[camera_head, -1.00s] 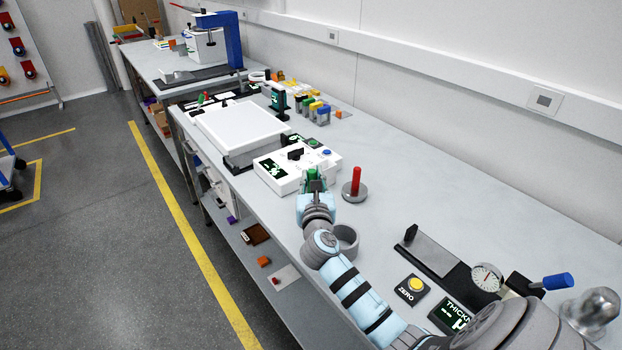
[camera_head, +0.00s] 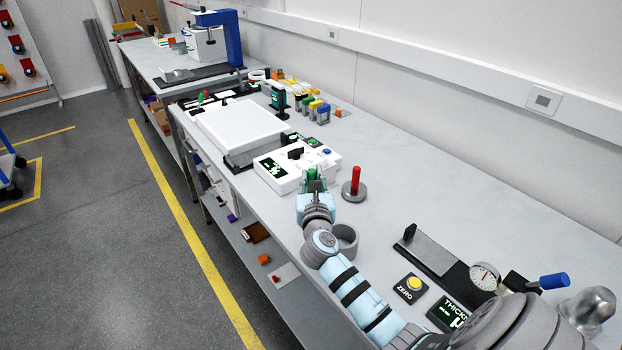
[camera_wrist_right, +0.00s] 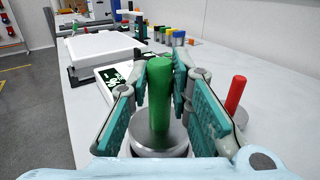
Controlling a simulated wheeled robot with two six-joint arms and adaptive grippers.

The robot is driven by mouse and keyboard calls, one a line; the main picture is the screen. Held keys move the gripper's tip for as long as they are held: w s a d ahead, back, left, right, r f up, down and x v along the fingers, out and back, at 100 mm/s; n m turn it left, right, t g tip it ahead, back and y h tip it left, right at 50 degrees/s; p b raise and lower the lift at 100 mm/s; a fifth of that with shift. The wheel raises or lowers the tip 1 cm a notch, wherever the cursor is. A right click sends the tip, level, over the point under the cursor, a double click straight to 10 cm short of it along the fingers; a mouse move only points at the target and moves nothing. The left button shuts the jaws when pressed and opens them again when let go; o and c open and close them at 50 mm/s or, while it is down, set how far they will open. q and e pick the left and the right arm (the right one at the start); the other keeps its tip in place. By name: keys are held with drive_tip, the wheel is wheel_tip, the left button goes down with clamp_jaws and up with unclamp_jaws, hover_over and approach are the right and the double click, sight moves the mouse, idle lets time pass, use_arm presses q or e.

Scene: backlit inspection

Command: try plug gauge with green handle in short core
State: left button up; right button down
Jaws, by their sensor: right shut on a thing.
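The plug gauge with the green handle (camera_head: 312,174) stands upright near the white instrument box. In the right wrist view its green handle (camera_wrist_right: 160,92) rises from a round metal body (camera_wrist_right: 160,143). My right gripper (camera_head: 315,178) is shut on the green handle, with a teal finger pad on either side. A second plug gauge with a red handle (camera_head: 355,181) stands to the right, apart from the gripper. A grey hollow ring (camera_head: 347,240) sits on the bench beside my right forearm, partly hidden by it; I cannot tell whether it is the short core. My left gripper is out of view.
A white instrument box (camera_head: 285,178) lies just beyond the gripper, with a white plate (camera_head: 240,126) further back. A thickness gauge with a dial (camera_head: 484,276) and a ZERO button (camera_head: 413,284) stand at front right. The bench between the red gauge and the wall is clear.

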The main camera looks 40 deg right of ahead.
drive_tip(key=shift+f+b, duration=1.6)
drive_tip(key=shift+f, duration=0.65)
idle(0.8)
drive_tip(key=shift+r, duration=0.1)
idle(0.9)
drive_tip(key=shift+r+p, duration=3.3)
drive_tip(key=shift+p, duration=0.5)
wheel_tip(320, 180, up, 5)
drive_tip(key=p, duration=0.5)
drive_tip(key=shift+p, duration=0.3)
